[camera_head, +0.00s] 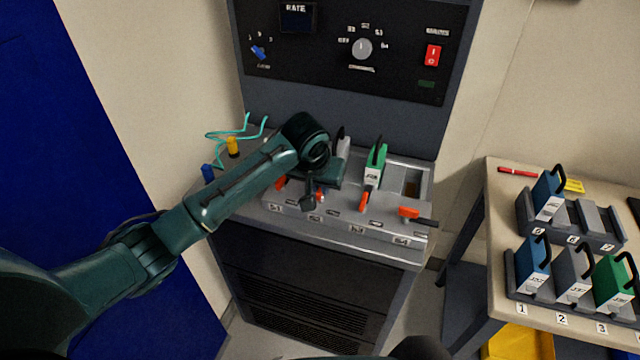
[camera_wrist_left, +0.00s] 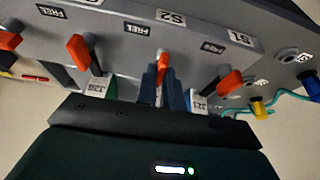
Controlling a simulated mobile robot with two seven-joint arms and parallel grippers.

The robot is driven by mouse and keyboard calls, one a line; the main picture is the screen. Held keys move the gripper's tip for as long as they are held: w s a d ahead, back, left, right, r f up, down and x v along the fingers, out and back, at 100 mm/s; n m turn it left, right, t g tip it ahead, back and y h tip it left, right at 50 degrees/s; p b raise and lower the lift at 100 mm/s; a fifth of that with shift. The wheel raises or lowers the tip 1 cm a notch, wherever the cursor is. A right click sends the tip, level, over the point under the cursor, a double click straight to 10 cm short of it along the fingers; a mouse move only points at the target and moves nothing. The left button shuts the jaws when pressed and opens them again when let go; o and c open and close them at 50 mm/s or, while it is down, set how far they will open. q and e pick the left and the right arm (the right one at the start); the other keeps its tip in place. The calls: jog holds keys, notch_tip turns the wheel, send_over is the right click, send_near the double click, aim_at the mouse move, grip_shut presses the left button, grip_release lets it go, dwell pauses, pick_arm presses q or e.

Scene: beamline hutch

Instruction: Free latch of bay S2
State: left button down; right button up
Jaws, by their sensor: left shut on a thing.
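The grey bay panel (camera_head: 335,222) has a row of orange latches along its front, with bay labels S1 to S4 below them. My left gripper (camera_head: 312,198) reaches over the panel and hides most of bay S2 in the head view. In the left wrist view, the S2 label (camera_wrist_left: 171,17) is upside down. The orange S2 latch (camera_wrist_left: 162,63) stands between the fingertips of my left gripper (camera_wrist_left: 161,78), which is shut on it. How far the latch is turned is hard to tell. My right gripper is not in view.
The S1 latch (camera_wrist_left: 230,82) and S3 latch (camera_head: 364,200) flank S2. The S4 latch (camera_head: 409,212) points sideways beside an open slot. A green module (camera_head: 374,168) stands upright at S3. Teal cables (camera_head: 238,132) lie left. A side table (camera_head: 498,205) holds racked modules.

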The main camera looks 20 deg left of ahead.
pick_arm(q)
jog(key=shift+m, duration=0.3)
jog(key=m+h, duration=0.1)
jog(key=m, duration=0.2)
jog(key=shift+a+h, duration=0.15)
jog(key=shift+h, duration=0.15)
jog(key=m+g+h, duration=0.1)
jog(key=m, duration=0.4)
jog(key=shift+w+a, duration=0.1)
jog(key=shift+w, duration=0.05)
jog(key=m, duration=0.2)
jog(key=m+g+h, duration=0.1)
jog(key=m, duration=0.1)
jog(key=shift+w+m+g, duration=0.1)
jog(key=shift+m+g, duration=0.2)
jog(key=m+g, duration=0.1)
jog(key=m, duration=0.1)
jog(key=shift+m+h, duration=0.4)
jog(key=shift+w+m+g, duration=0.1)
jog(key=shift+m+g, duration=0.3)
jog(key=shift+m, duration=0.4)
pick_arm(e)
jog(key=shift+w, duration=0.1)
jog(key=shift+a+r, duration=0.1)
